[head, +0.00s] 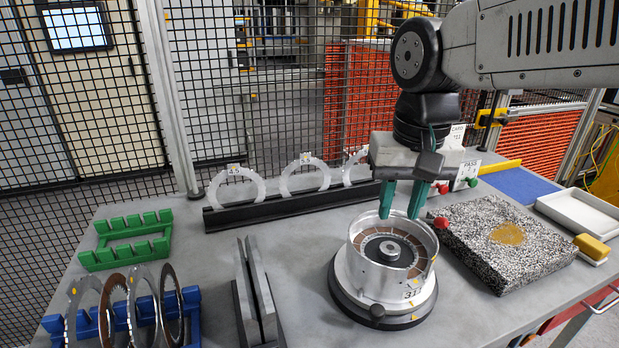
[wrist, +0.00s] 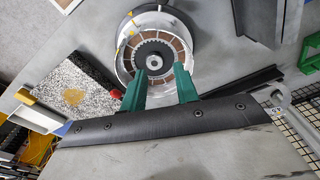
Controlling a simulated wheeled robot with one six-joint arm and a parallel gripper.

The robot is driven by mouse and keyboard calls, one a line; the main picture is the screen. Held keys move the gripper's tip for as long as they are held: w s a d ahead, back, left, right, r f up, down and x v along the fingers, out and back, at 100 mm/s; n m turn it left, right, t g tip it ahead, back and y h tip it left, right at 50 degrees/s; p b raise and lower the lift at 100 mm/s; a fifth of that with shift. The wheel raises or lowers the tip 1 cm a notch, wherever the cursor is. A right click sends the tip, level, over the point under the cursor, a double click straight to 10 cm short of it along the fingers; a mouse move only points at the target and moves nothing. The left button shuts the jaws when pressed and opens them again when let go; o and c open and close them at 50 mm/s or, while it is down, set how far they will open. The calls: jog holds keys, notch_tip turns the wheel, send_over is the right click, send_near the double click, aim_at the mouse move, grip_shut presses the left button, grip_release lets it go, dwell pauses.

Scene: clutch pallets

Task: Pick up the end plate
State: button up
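Several pale silver toothed rings (head: 236,189) stand upright in a long black rack (head: 275,212) at the back of the table, with small yellow tags on top. They look like the end plates, but I cannot tell which one is meant. One ring is partly hidden by my arm. My gripper (head: 401,214) has two green fingers pointing down, set apart with nothing between them. It is above the round metal clutch housing (head: 391,285), which holds a brown friction disc. The housing also shows ahead of the fingers in the wrist view (wrist: 158,14).
A green slotted rack (head: 125,254) and a blue rack (head: 194,312) with several upright discs are at the left. Two upright grey plates (head: 262,290) stand left of the housing. A speckled block (head: 508,243) and white tray (head: 580,216) are at the right. Mesh fencing stands behind.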

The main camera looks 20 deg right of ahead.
jog(key=w+r+m, duration=0.3)
jog(key=w+m, duration=0.1)
jog(key=w, duration=0.6)
jog(key=m+g, duration=0.1)
jog(key=m, duration=0.9)
send_over(305, 157)
notch_tip(305, 157, down, 6)
jog(key=shift+w+d+f, duration=0.1)
jog(key=shift+d+f, duration=0.05)
jog(key=shift+d, duration=0.05)
notch_tip(305, 157, down, 7)
jog(key=shift+a+f, duration=0.15)
grip_shut()
